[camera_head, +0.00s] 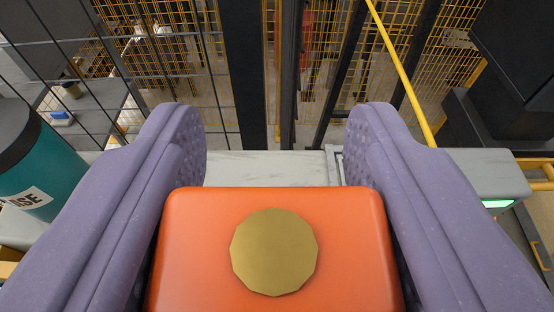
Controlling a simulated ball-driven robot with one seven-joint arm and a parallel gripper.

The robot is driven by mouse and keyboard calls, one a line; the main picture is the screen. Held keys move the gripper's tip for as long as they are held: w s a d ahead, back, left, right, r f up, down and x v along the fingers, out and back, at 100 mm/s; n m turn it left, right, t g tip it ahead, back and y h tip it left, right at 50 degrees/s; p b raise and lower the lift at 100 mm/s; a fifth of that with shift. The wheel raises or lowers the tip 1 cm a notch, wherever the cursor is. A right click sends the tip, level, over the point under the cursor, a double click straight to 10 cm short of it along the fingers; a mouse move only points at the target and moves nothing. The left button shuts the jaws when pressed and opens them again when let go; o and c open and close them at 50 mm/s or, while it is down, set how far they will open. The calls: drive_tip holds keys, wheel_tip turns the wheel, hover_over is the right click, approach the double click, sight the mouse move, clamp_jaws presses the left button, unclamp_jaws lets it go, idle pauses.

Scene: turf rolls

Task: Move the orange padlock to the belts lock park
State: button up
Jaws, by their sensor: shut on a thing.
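The orange padlock (190,250) fills the lower middle of the view, close to the camera. It has a brass, many-sided disc (274,252) on its near face. My gripper (276,150) has two purple, dimpled fingers, one on each side of the padlock, and is shut on it. The padlock's shackle and far side are hidden. I cannot make out the belts lock park for certain in this view.
A pale grey surface (265,168) lies behind the padlock. A teal and black cylinder (50,160) stands at the left. Yellow mesh fencing (450,50) with dark posts and a slanting yellow bar (400,70) are beyond. A grey block with a green light (490,180) is at the right.

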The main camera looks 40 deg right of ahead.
drive_tip(key=shift+f+b, duration=1.75)
drive_tip(key=shift+f, duration=0.85)
drive_tip(key=shift+f+b, duration=1.65)
drive_tip(key=shift+f, duration=0.9)
drive_tip(key=o, duration=1.2)
drive_tip(key=p+v, duration=0.1)
drive_tip(key=v, duration=0.7)
